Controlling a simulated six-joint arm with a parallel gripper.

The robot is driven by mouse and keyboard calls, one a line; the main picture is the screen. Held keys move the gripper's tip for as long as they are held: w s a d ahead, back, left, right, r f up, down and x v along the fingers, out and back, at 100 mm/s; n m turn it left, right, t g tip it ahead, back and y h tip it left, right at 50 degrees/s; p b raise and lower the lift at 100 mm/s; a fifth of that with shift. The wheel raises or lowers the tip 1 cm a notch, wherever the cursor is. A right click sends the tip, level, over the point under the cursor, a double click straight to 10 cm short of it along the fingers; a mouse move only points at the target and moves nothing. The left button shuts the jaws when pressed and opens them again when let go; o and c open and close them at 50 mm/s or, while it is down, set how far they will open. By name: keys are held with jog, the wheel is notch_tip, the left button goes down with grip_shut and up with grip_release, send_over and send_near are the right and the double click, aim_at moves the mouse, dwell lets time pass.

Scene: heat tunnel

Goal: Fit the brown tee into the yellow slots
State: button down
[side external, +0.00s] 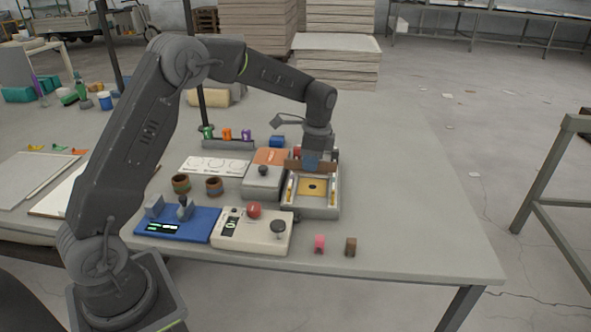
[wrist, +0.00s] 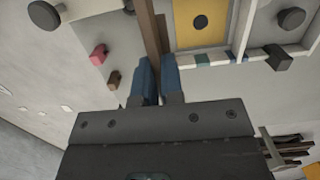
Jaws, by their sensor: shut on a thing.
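My gripper (side external: 312,163) has blue fingers and is shut on the brown tee (side external: 294,165). In the wrist view, the tee (wrist: 151,28) is a long brown bar running up from between the fingertips (wrist: 156,65). In the side view it lies crosswise at the far end of a pale frame (side external: 310,213). A yellow plate with a dark hole (side external: 313,187) is in the frame. Narrow yellow slots (side external: 290,190) show along the frame's sides. I cannot tell whether the tee touches the frame. The fingers hide its middle.
An orange-topped grey box (side external: 268,157) stands close left of the frame. A cream control box with a red knob (side external: 254,211) and a blue device (side external: 180,223) stand nearer the front. Small pink (side external: 319,243) and brown (side external: 351,246) pieces lie near the front edge. The table's right is clear.

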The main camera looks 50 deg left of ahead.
jog(key=shift+w+d+r, duration=0.1)
jog(key=shift+w, duration=0.05)
send_over(309, 201)
jog(key=shift+w+f, duration=0.2)
jog(key=shift+f, duration=2.7)
jog(key=shift+f, duration=2.15)
jog(key=c, duration=1.2)
grip_release()
jog(key=shift+o, duration=0.2)
